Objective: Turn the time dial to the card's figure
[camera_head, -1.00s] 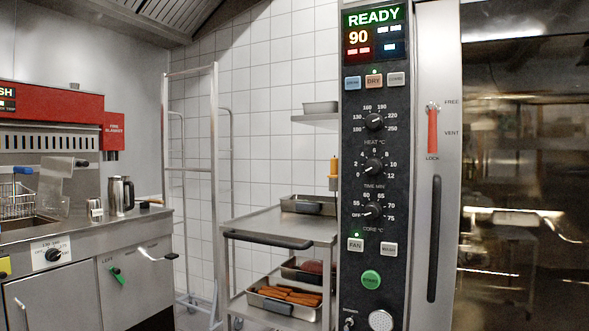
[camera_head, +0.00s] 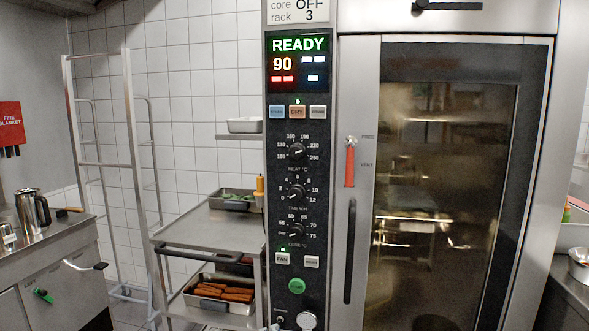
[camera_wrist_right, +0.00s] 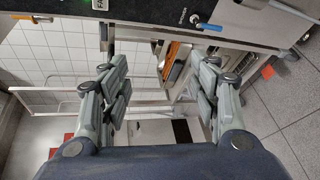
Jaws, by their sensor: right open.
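The time dial (camera_head: 296,194) is the black middle knob on the oven's dark control panel, with a 0 to 12 minute scale around it. Its pointer is too small to read surely. The card (camera_head: 298,11) is at the top edge above the panel; only its lower lines show, "core OFF" and "rack 3". Any time figure on it is out of frame. My right gripper (camera_wrist_right: 160,82) is open and empty in the right wrist view, with the panel's lower edge along the top of that view. No gripper shows clearly in the head view.
The heat knob (camera_head: 296,151) sits above the time dial and the core knob (camera_head: 296,229) below it. The display (camera_head: 297,60) reads READY and 90. A steel trolley (camera_head: 190,228) with trays stands left of the panel. The glass oven door (camera_head: 440,200) is closed at right.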

